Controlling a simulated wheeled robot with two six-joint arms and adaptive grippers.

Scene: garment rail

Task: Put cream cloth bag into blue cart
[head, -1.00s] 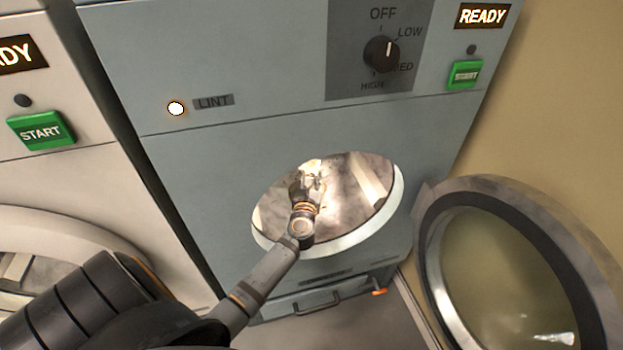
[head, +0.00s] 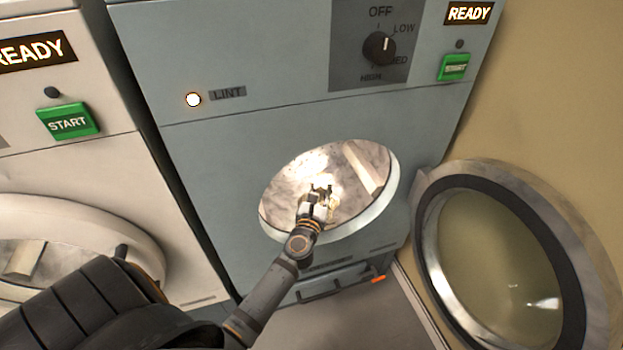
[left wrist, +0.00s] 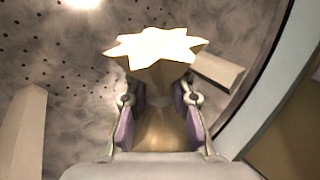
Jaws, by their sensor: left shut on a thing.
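My left gripper (head: 320,191) is at the round opening of the grey-blue dryer (head: 230,160), with its wrist over the lower rim. In the left wrist view the gripper is shut on the cream cloth bag (left wrist: 155,50), whose star-shaped, pointed top sticks out past the fingertips. The bag's lower part lies between the purple-padded fingers. In the head view the bag is mostly hidden by the gripper. The blue cart is not in view. My right gripper is not in view.
The dryer's round door (head: 500,260) stands open at the right, near the tan wall (head: 560,90). A white machine (head: 90,165) stands at the left. Paddles (left wrist: 22,130) stick out from the perforated drum wall. The opening's rim is close around my left arm.

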